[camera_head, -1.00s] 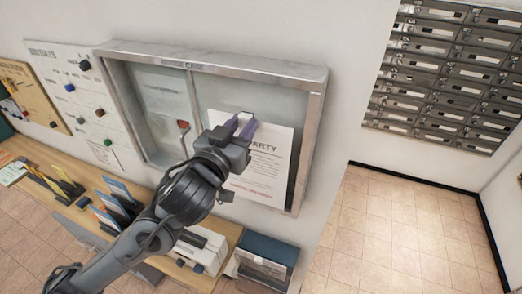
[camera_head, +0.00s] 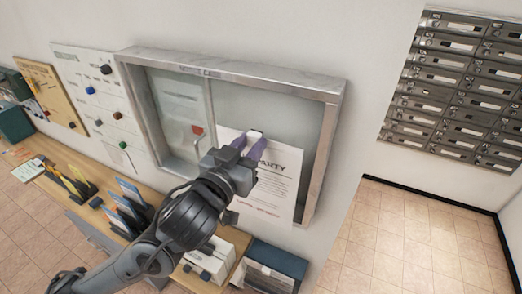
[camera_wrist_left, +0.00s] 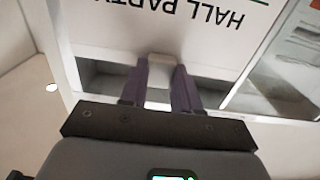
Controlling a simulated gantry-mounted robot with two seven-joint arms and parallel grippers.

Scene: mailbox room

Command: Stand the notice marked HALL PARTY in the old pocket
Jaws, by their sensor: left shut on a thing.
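The white HALL PARTY notice (camera_head: 272,185) hangs upright in front of the right, unglazed part of the wall case, its lower edge overlapping the case's bottom frame. It also shows in the wrist view, lettering upside down (camera_wrist_left: 190,18). My left gripper (camera_head: 248,146) has purple fingers shut on the pale tab at the notice's top edge; the tab shows between the fingers in the wrist view (camera_wrist_left: 158,82). The gripper hides part of the notice's left side and first word. I cannot tell which thing is the old pocket. My right gripper is out of view.
The metal-framed wall case (camera_head: 335,150) has a glass pane with a red piece (camera_head: 197,130) at left. Below, a wooden shelf (camera_head: 60,150) holds several leaflet racks (camera_head: 125,205), a white box (camera_head: 208,262) and a dark blue box (camera_head: 275,262). Metal mailboxes (camera_head: 455,95) are at right.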

